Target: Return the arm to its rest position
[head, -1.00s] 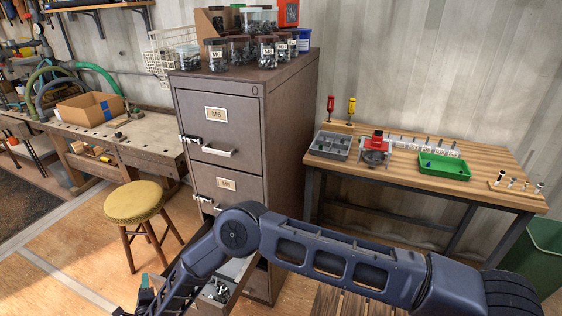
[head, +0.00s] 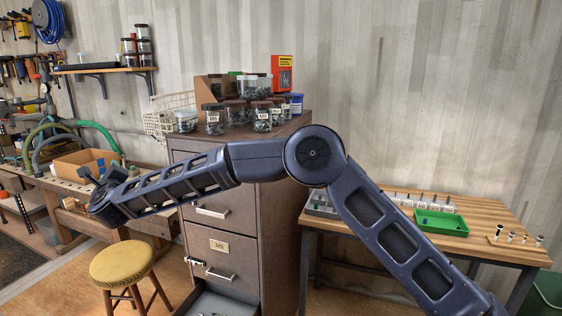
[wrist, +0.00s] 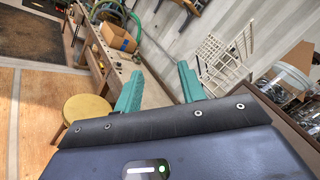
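My gripper (wrist: 158,82) shows two teal fingers standing apart in the wrist view, with nothing between them. In the head view, my arm is raised and bent in front of the filing cabinet (head: 233,262), and its end reaches left over the workbench side. The gripper's fingers cannot be made out clearly there. The cabinet's lower drawer (head: 238,303) stands open at the bottom edge, mostly cut off by the frame.
Several jars (head: 262,117) stand on the cabinet, beside a wire basket (head: 160,122). A yellow stool (head: 122,262) stands left of the cabinet. A cardboard box (head: 84,163) sits on the left workbench. A green tray (head: 441,222) lies on the right table (head: 478,240).

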